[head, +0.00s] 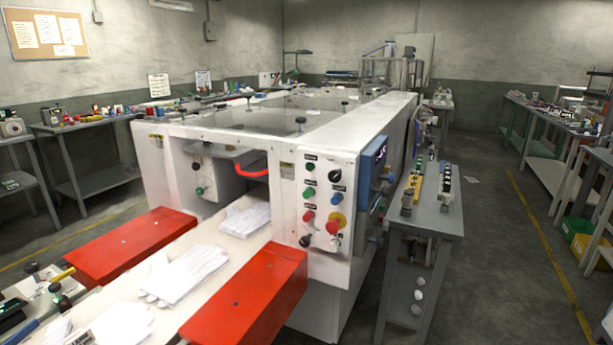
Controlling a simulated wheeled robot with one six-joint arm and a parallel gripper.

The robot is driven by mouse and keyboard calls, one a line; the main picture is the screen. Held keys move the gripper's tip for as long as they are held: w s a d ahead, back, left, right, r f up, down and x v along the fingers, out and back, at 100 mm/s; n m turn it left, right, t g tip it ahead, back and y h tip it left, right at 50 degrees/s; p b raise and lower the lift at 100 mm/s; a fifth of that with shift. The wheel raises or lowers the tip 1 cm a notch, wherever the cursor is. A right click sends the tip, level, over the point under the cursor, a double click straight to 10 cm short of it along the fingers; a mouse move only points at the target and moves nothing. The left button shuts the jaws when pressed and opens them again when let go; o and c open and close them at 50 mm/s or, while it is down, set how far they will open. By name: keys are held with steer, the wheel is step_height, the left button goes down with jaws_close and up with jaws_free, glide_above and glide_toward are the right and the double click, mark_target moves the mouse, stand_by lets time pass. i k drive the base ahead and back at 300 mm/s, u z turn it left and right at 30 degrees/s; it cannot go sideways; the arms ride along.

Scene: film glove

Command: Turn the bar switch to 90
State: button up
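The white machine's front control panel (322,205) faces me near the middle of the head view. A dark rotary knob (335,176) sits at its upper right, and another dark knob (304,241) at its lower left. A small pale knob or key switch (334,244) is at the lower right. I cannot tell which of these is the bar switch, nor read its angle or any scale marks; they are too small. My gripper is not in view.
Green buttons (310,167), a red button (308,216), a blue button (336,198) and a red emergency stop (334,226) share the panel. Red covers (250,295) flank a belt with white gloves (185,272). A grey side table (436,222) stands right; open floor (505,270) lies beyond.

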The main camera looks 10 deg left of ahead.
mark_target(195, 166)
steer(key=i, duration=1.2)
steer(key=u, duration=1.5)
steer(key=k, duration=0.5)
steer(key=z, duration=1.15)
steer(key=i, duration=1.15)
steer(key=u, duration=2.1)
